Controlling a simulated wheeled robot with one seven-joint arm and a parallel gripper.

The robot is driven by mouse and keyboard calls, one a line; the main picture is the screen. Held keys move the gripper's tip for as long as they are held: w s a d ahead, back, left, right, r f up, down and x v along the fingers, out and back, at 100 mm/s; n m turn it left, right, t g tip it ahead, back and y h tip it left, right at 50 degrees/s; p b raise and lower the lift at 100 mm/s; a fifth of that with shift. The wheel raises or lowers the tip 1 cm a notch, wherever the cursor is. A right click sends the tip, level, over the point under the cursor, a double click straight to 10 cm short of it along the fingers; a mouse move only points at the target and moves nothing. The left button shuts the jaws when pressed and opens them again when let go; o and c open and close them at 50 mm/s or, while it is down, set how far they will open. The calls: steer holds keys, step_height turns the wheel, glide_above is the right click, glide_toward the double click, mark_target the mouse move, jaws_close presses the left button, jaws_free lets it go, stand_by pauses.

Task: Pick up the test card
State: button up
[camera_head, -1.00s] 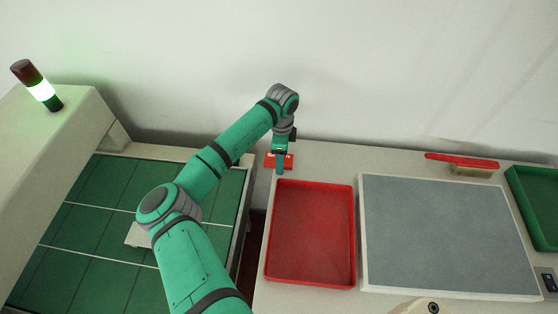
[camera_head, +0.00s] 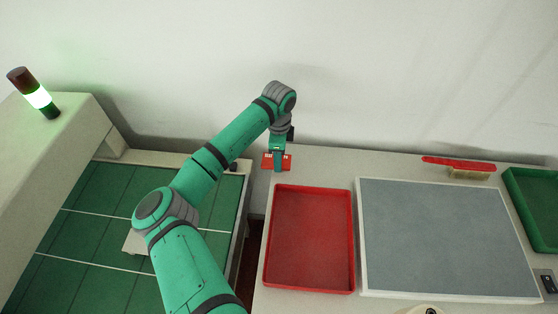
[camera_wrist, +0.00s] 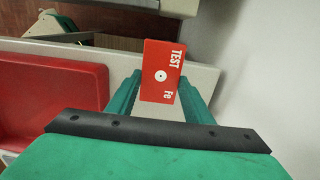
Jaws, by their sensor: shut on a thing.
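In the head view the card (camera_head: 269,162) shows as a small red piece at my gripper (camera_head: 277,165), behind the red tray. My gripper partly covers it there. I cannot tell how far the card is above the table.
The red tray (camera_head: 270,240) stands just in front, empty. A grey mat (camera_head: 440,240) with a pale rim lies to its right. A red-backed brush (camera_head: 460,163) and a green tray (camera_head: 512,195) are further right. A green panelled bed (camera_head: 85,225) and a lit signal lamp (camera_head: 38,97) are left.

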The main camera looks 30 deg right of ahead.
step_height(320, 180, up, 25)
steer(key=shift+r, duration=0.2)
stand_by(0.4)
steer(key=shift+f, duration=0.1)
